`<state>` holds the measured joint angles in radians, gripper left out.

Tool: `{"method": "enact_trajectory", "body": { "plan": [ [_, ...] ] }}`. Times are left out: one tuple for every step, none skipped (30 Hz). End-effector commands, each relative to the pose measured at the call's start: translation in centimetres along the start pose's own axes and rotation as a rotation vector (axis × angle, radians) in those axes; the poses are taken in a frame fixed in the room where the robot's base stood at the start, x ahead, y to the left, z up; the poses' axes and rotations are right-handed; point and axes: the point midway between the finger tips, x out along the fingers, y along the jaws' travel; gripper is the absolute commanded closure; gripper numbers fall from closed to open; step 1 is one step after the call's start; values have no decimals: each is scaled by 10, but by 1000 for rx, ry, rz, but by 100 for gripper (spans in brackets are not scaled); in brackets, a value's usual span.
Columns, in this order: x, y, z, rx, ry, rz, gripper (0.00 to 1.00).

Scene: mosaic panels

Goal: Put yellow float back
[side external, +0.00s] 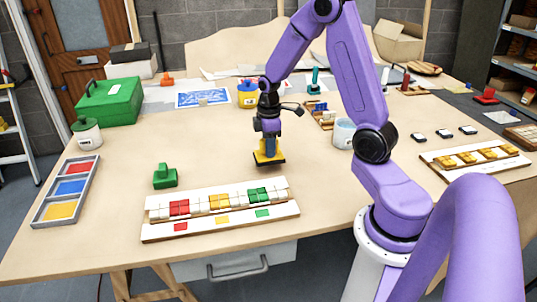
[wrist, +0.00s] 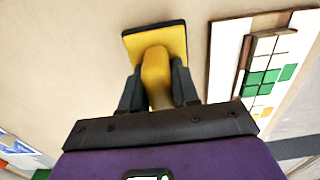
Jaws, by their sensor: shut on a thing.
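The yellow float (side external: 269,156) has a flat yellow plate with a dark underside and a yellow handle. My gripper (side external: 268,140) is shut on its handle and holds it behind the mosaic panel, over the middle of the table. In the wrist view the float (wrist: 165,42) shows beyond my gripper (wrist: 158,85), with a finger on each side of the handle. I cannot tell whether the float touches the table or hangs just above it.
The mosaic panel (side external: 160,232) with red, yellow and green tiles lies in front. A tray (side external: 43,213) with red, blue and yellow compartments is far left. A white pot (side external: 343,133) and a yellow-and-blue tub (side external: 248,96) stand behind.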

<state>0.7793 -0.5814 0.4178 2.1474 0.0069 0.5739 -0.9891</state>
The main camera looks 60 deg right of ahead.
Motion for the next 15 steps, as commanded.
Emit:
{"method": "enact_trajectory", "body": {
  "plan": [
    [5,3,-1,0,0,-1,94],
    [10,2,-1,0,-2,-2,94],
    [15,2,0,0,-2,-3,94],
    [19,2,0,1,-2,-3,94],
    [23,2,0,1,-2,-3,94],
    [27,2,0,1,-1,-2,94],
    [29,2,0,1,-1,-2,94],
    [31,2,0,1,-1,-1,94],
    [32,2,-1,0,0,0,94],
    [33,2,-1,0,0,0,94],
    [33,2,-1,0,1,1,94],
    [33,2,-1,0,1,1,94],
    [33,2,-1,0,1,1,94],
    [33,2,-1,0,1,1,94],
    [33,2,-1,0,1,1,94]
  ]
}}
